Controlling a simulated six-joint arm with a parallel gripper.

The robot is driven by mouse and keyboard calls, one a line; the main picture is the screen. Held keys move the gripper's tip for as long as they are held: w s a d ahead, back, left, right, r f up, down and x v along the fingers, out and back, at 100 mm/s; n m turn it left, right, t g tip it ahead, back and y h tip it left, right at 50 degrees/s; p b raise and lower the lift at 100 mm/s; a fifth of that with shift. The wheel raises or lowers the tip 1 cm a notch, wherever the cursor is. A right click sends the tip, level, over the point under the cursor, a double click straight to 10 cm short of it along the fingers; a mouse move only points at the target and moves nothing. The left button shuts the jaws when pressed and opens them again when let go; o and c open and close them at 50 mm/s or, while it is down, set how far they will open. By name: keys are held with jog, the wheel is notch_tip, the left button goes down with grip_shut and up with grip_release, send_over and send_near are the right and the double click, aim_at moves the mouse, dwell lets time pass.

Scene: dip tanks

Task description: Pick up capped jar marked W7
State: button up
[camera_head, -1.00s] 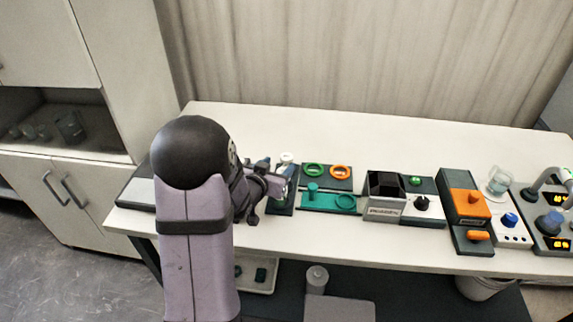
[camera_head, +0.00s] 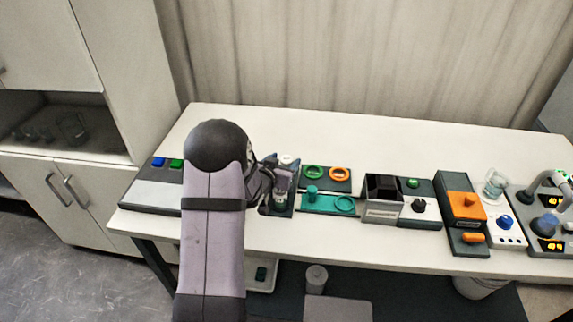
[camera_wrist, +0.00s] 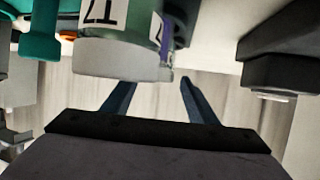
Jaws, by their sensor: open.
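In the wrist view, a greenish jar (camera_wrist: 130,48) with a pale grey-white cap (camera_wrist: 112,63) stands close to my gripper (camera_wrist: 157,82). Its white label is partly cut off and shows marks like "17" or "L7", so I cannot confirm W7. The two dark blue fingers are apart with nothing between them; the cap lies at the left finger's tip. In the head view, my gripper (camera_head: 281,178) is at a dark rack (camera_head: 268,211) on the bench, and a white cap (camera_head: 287,160) shows just behind it. The gripper hides most of the rack.
Right of the rack are a teal fixture (camera_head: 325,203) with a peg and ring, and a dark plate with green (camera_head: 313,172) and orange (camera_head: 340,174) rings. The bench behind is clear.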

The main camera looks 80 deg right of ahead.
jog(key=shift+d+f, duration=0.1)
jog(key=shift+d, duration=0.1)
jog(key=shift+c, duration=0.3)
jog(key=c, duration=1.1)
